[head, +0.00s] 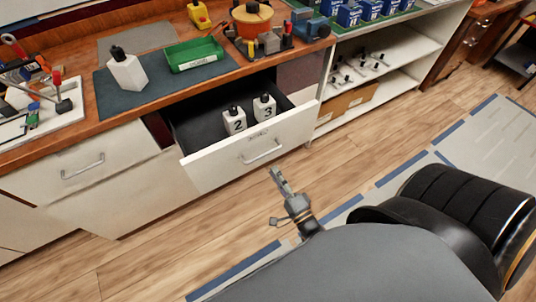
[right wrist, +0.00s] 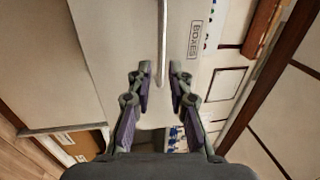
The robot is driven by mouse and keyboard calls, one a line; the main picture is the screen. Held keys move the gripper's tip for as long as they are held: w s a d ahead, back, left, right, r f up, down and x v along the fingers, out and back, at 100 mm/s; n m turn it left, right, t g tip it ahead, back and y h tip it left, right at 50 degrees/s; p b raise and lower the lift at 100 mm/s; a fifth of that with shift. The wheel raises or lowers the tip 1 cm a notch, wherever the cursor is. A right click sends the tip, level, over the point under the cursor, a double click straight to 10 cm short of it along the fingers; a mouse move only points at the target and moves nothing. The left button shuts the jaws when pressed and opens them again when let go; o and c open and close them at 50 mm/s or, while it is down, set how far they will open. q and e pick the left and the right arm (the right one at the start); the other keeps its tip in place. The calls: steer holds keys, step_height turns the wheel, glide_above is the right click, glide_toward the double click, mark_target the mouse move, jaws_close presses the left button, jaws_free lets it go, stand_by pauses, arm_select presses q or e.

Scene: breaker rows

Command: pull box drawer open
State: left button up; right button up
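The box drawer (head: 215,165) stands pulled out from the workbench, with its white front and a silver bar handle (head: 262,152). Its front also fills much of the right wrist view, with a BOXES label (right wrist: 194,40). Inside it stand two white bottles with black caps, marked 2 (head: 234,122) and 3 (head: 264,108). My right gripper (head: 276,174) is just in front of the handle. In the right wrist view its two fingers (right wrist: 160,78) are spread, and the handle's end shows between them without visible contact. My left gripper is not in view.
A closed drawer (head: 85,172) is left of the open one. On the bench are another white bottle (head: 127,70), a green tray (head: 195,56) and tools. Open shelves (head: 390,50) stand to the right. The wooden floor (head: 130,262) in front is clear.

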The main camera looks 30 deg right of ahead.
steer(key=shift+s+f, duration=0.2)
steer(key=shift+s, duration=0.6)
steer(key=shift+s+f, duration=0.15)
steer(key=shift+s, duration=0.65)
steer(key=s+d+f+n+g+p, duration=0.1)
steer(key=s+f+n+g, duration=0.15)
steer(key=f, duration=0.45)
steer(key=s+d+f+n+g+h+p, duration=0.15)
steer(key=f+n+g, duration=0.25)
steer(key=f, duration=0.4)
steer(key=s+f+n+g+y, duration=0.1)
steer(key=s+f+n+g, duration=0.2)
steer(key=f, duration=0.4)
steer(key=s+d+f+n+g+p, duration=0.1)
steer(key=s+f+n+g, duration=0.3)
steer(key=s, duration=0.5)
steer(key=s+d+f+n+g+h+p, duration=0.1)
steer(key=s+d+f+n+g, duration=0.1)
steer(key=s+f+n+g, duration=0.2)
steer(key=s+f+g, duration=0.1)
steer(key=s+f, duration=0.2)
steer(key=s, duration=0.2)
steer(key=shift+s, duration=0.15)
